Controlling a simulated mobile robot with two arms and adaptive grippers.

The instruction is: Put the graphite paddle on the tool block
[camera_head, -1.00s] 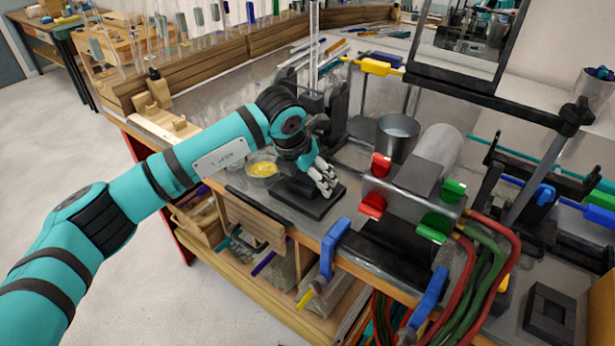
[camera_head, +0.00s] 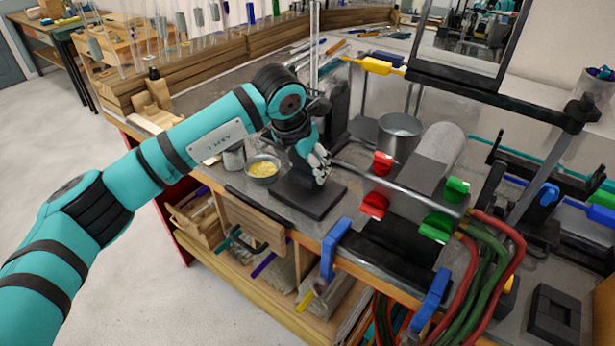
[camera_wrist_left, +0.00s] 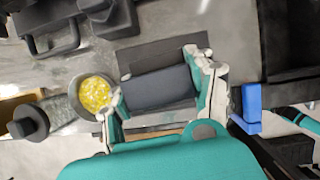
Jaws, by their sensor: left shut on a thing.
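My left gripper (camera_head: 320,168) is above a flat dark slab (camera_head: 318,205) near the bench's front edge. In the left wrist view its fingers (camera_wrist_left: 160,90) are on both ends of a dark grey, rounded piece (camera_wrist_left: 160,87), which I take as the graphite paddle. The piece is held above the slab (camera_wrist_left: 165,52). In the head view the hand and wrist hide most of it. The slab may be the tool block, but I cannot tell for sure. My right gripper is not in view.
A glass bowl of yellow bits (camera_head: 262,169) and a small metal pot (camera_head: 234,158) stand left of the slab. A burner (camera_head: 415,190) with red and green knobs stands right. A thin grey rod (camera_head: 400,188) crosses it. A metal bucket (camera_head: 398,137) is behind.

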